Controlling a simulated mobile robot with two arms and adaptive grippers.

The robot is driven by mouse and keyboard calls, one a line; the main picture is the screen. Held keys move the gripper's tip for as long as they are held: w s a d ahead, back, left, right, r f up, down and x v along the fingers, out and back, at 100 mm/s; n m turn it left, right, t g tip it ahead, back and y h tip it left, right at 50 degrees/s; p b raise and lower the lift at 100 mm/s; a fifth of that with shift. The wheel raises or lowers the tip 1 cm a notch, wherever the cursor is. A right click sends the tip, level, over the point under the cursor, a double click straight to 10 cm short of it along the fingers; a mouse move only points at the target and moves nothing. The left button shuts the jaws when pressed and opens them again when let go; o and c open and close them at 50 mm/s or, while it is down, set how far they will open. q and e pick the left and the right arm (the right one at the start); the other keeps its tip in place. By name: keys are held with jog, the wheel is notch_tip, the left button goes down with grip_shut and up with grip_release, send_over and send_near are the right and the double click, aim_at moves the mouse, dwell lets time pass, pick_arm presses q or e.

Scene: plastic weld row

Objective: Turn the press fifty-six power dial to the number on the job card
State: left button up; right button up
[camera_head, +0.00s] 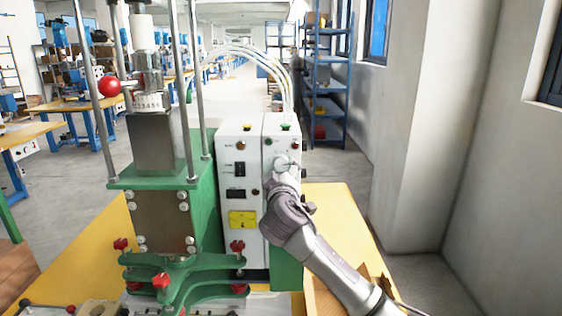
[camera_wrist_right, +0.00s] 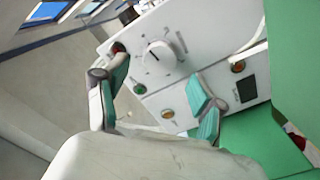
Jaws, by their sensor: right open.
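The press control box (camera_head: 240,150) is white and stands on the yellow table beside the green press. Its round white power dial (camera_wrist_right: 160,56) shows in the right wrist view, with marks around it too small to read. In the head view the dial (camera_head: 281,162) is partly behind my right gripper (camera_head: 288,177). In the right wrist view my right gripper (camera_wrist_right: 160,72) is open, one green-padded finger on each side of the dial's lower part, with nothing between them. I cannot tell whether it touches the panel. No job card can be made out. My left gripper is out of view.
The green press (camera_head: 155,180) with metal columns and a red ball (camera_head: 109,86) stands left of the box. A wooden tray (camera_head: 330,298) lies at the table's right front. A blue shelf (camera_head: 325,85) and a wall lie beyond.

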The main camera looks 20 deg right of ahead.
aim_at(281, 165)
jog(key=x, duration=0.4)
jog(key=shift+w+p, duration=0.1)
jog(key=shift+p, duration=0.3)
jog(key=shift+w, duration=0.15)
jog(key=shift+w+d, duration=0.1)
jog(key=shift+c, duration=0.9)
jog(key=c, duration=0.9)
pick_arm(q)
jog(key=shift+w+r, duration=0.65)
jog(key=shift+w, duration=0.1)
pick_arm(e)
jog(key=shift+c, duration=0.2)
